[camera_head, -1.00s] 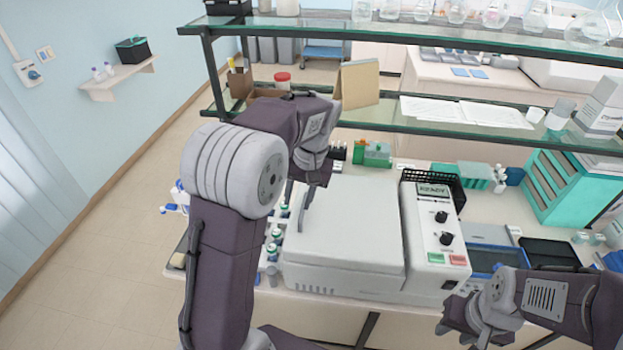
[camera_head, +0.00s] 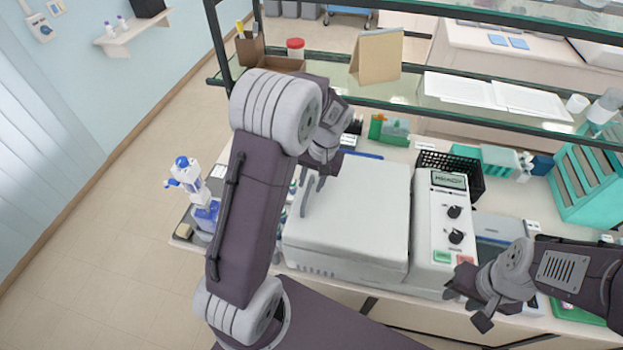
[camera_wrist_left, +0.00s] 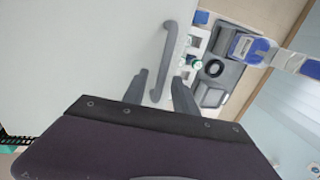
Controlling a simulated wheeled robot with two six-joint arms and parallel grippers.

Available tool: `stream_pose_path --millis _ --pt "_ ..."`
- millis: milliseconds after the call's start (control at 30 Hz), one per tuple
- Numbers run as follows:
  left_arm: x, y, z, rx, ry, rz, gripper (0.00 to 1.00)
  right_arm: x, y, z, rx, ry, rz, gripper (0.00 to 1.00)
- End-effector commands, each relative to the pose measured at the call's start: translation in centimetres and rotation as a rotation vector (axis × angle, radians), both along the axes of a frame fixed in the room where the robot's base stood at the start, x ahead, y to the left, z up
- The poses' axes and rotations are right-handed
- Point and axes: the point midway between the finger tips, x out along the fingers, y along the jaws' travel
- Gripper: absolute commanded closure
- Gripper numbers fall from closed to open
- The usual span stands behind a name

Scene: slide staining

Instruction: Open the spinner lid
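The spinner is a white box (camera_head: 300,248) with a flat white lid (camera_head: 365,205), which lies shut. A control panel (camera_head: 441,225) with two black knobs stands at its right. A grey bar handle (camera_wrist_left: 169,55) runs along the lid's left side and also shows in the head view (camera_head: 303,196). My left gripper (camera_wrist_left: 160,90) is open and points down at the lid, with one finger on each side of the handle's near end; contact cannot be told. My right gripper (camera_head: 468,303) looks open and empty, in front of the panel near the bench's front edge.
Blue-capped bottles (camera_head: 190,180) stand left of the spinner. A black basket (camera_head: 465,180) and a teal rack (camera_head: 590,185) are at the right.

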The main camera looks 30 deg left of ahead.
Motion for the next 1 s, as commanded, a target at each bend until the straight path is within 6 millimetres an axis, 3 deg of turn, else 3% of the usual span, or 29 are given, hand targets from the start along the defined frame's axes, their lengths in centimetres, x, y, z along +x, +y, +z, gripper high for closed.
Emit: stream_pose_path --millis 267,400,1000 --pt "-0.04 0.05 -0.40 0.000 0.000 0.000 0.66 -0.02 0.00 0.07 0.000 0.000 0.000 0.64" --pt "-0.04 0.06 -0.37 0.000 0.000 0.000 1.00 -0.02 0.00 0.07 0.000 0.000 0.000 0.64" --pt "0.15 0.06 -0.32 0.000 -0.006 -0.001 1.00 -0.02 0.00 0.06 0.000 0.000 0.000 0.64"
